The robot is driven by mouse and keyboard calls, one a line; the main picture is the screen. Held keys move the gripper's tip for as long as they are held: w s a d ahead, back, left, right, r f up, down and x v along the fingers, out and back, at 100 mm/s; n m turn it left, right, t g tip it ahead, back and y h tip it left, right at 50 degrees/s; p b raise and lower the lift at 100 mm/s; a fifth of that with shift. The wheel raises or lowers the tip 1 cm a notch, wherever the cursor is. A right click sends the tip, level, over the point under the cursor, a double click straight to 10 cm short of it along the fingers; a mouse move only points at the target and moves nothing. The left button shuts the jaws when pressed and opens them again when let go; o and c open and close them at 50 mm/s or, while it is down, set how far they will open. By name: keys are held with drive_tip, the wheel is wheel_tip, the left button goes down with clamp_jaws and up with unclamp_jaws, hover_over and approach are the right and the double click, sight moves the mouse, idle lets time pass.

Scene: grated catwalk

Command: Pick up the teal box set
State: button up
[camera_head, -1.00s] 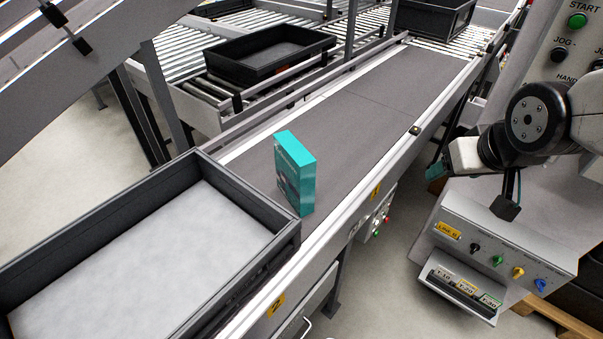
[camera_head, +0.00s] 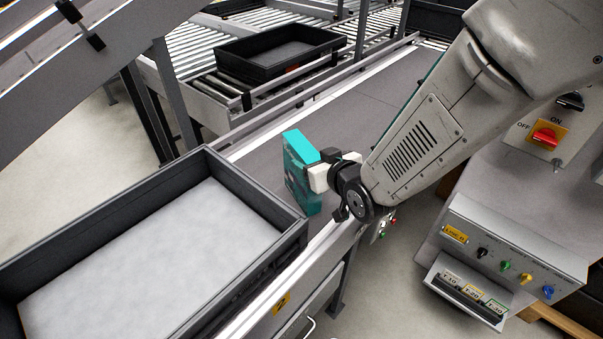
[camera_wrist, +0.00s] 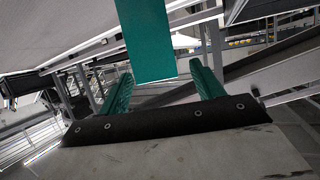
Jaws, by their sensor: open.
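In the wrist view the box (camera_wrist: 146,40) hangs into the picture from the top, between and ahead of my two teal fingers. My gripper also shows there (camera_wrist: 160,80), open, with gaps between each finger and the box. I cannot tell from the head view whether a finger touches the box.
A large black-rimmed tray (camera_head: 262,195) with a pale floor lies at the left of the box. A smaller black tray (camera_head: 270,72) rests on rollers behind. The belt (camera_head: 355,110) beyond the box is clear. A control panel (camera_head: 515,245) stands at the right.

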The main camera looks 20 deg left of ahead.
sight(307, 155)
drive_tip(key=x, duration=0.4)
drive_tip(key=shift+w+a, duration=0.1)
drive_tip(key=shift+w, duration=0.15)
clamp_jaws()
